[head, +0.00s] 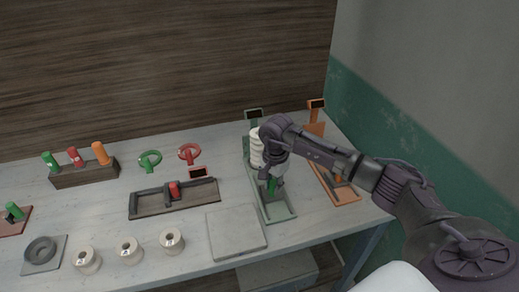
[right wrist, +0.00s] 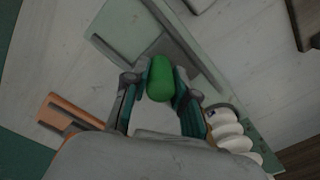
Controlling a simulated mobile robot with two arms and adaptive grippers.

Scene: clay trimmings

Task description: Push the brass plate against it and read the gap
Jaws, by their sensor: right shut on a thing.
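My right gripper (head: 271,180) is shut on a green cylinder (right wrist: 160,78), which sits between its two fingers in the right wrist view. The gripper is over the green stand (head: 277,212), a long flat base with a small dark display (head: 254,113) at its far end. White ribbed rounds (head: 257,150) stand beside my wrist on this stand, and also show in the wrist view (right wrist: 232,138). I cannot pick out a brass plate with certainty. The display shows no reading I can make out. My left gripper is out of view.
An orange stand (head: 347,195) is close on the right. A dark tray (head: 150,210) with a red cylinder is left. A pale square slab (head: 236,232) lies in front. White spools (head: 172,241), a grey ring (head: 40,250) and a cylinder rack (head: 85,174) are farther left.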

